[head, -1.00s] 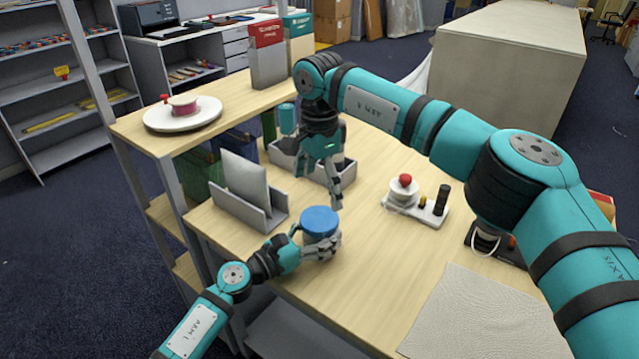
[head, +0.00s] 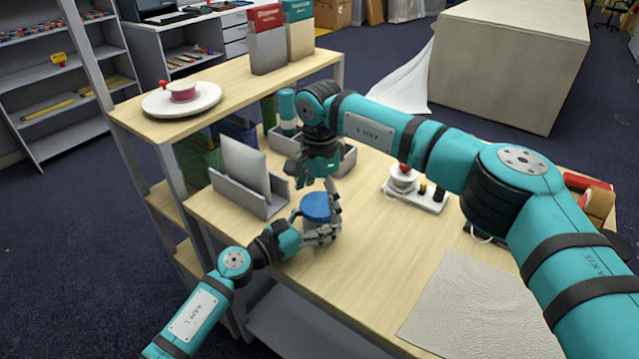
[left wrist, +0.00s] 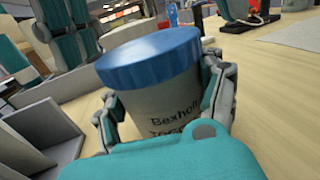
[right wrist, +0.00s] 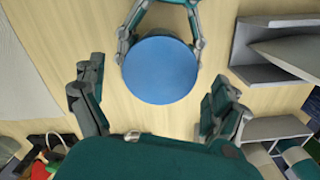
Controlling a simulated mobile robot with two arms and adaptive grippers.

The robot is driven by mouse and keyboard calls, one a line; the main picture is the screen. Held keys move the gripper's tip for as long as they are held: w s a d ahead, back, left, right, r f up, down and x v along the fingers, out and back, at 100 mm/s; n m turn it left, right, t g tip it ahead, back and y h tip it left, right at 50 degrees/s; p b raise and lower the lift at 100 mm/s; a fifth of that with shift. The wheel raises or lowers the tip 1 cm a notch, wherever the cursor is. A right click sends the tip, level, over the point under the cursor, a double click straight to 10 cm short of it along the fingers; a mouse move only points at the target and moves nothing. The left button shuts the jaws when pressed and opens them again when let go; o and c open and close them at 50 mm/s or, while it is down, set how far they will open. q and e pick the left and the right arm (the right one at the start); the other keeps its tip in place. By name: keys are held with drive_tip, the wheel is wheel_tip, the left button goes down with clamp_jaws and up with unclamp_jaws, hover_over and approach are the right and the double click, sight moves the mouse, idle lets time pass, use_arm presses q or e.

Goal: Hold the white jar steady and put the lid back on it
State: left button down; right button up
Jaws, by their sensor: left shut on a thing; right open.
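The white jar, greyish with dark lettering, shows in the left wrist view (left wrist: 160,108). It stands upright on the table, with the blue lid (head: 317,206) sitting on its top. The lid also shows in the left wrist view (left wrist: 150,58) and from above in the right wrist view (right wrist: 160,70). My left gripper (head: 316,228) is shut around the jar's body, a finger on each side. My right gripper (head: 318,187) is open and empty, pointing down just above and behind the lid. In the right wrist view its fingers are apart, and the lid lies ahead of them.
A grey file rack (head: 250,200) stands left of the jar, and a grey tray (head: 345,160) lies behind. A white base with a red-topped spool (head: 403,180) is to the right. A pale cloth (head: 465,300) covers the front right. The table between jar and cloth is clear.

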drive_tip(key=shift+f, duration=0.4)
drive_tip(key=shift+c, duration=0.2)
drive_tip(key=c, duration=1.3)
drive_tip(key=m, duration=0.5)
drive_tip(key=shift+m, duration=0.3)
drive_tip(key=m, duration=1.3)
drive_tip(key=o, duration=1.4)
drive_tip(key=shift+c, duration=0.2)
